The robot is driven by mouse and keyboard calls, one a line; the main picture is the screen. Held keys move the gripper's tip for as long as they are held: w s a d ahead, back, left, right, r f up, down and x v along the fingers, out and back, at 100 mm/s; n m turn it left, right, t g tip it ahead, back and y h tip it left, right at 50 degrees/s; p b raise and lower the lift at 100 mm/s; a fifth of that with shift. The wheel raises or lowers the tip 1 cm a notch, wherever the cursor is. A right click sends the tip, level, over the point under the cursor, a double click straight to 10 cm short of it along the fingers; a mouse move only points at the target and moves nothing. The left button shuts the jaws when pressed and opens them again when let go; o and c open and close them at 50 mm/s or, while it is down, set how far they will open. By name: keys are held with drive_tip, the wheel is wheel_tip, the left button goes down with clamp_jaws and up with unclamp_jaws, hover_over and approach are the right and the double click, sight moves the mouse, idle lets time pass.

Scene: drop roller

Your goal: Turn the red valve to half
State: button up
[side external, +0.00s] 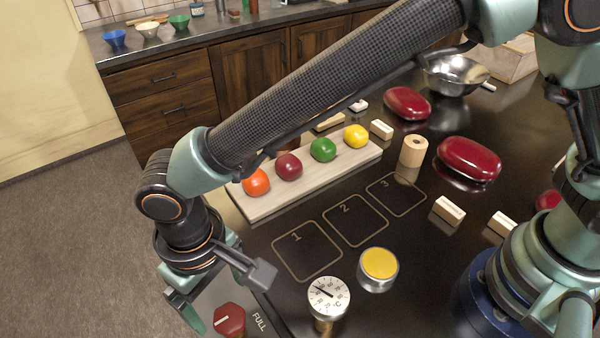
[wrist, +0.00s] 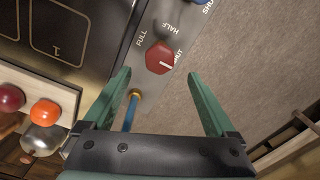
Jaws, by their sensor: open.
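The red valve (wrist: 160,57) is a faceted red knob on a grey panel, with a white pointer mark. In the wrist view the mark points toward the SHUT label (wrist: 178,58). The HALF label (wrist: 170,28) and FULL label (wrist: 141,38) are printed around it. The red valve also shows at the bottom of the side view (side external: 229,319). My gripper (wrist: 158,75) is open, its two green fingers apart, with the valve between and just beyond the fingertips. I cannot tell whether either finger touches it.
A dial gauge (side external: 328,296) and a yellow button (side external: 379,265) stand right of the valve. A wooden board (side external: 300,180) holds several coloured balls. A blue rod (wrist: 130,115) with a brass end lies near the left finger. Part of a blue knob (wrist: 204,2) shows at the panel's top edge.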

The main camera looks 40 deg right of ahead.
sight(228, 316)
wheel_tip(228, 316, down, 6)
drive_tip(key=shift+f, duration=0.15)
idle(0.3)
drive_tip(key=c, duration=1.4)
